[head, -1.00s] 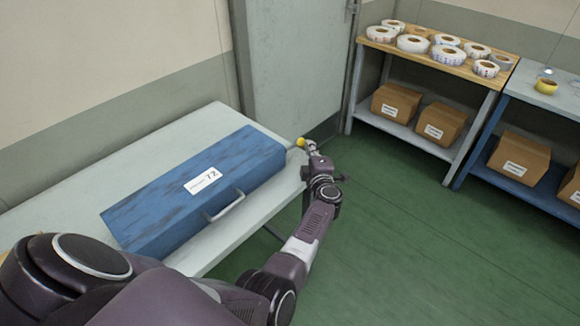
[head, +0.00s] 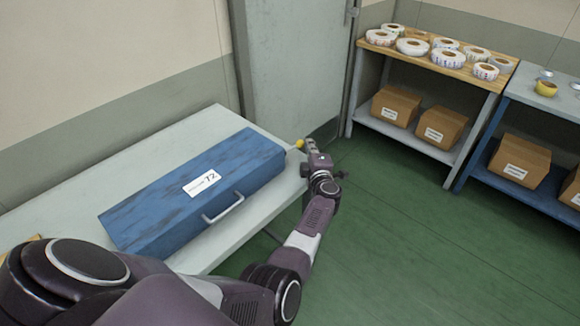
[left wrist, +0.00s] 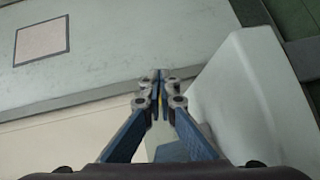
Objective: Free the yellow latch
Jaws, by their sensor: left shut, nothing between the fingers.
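The yellow latch (head: 299,143) is a small round yellow knob on a thin grey rod at the far right end of the blue case (head: 150,205). The case is closed and lies on a pale table. My left gripper (head: 309,144) is at the knob's right side in the head view, over the table's right end. Its fingers look shut with nothing held; contact with the knob cannot be told. In the left wrist view the fingertips (left wrist: 160,76) are together, and a sliver of yellow shows between the fingers. My right gripper is not in view.
The pale table (head: 190,130) has free room behind the case. A grey door (head: 290,70) stands close beyond the gripper. A wooden-topped shelf (head: 480,82) with label rolls and cartons stands at the right. Green floor (head: 400,230) is clear between.

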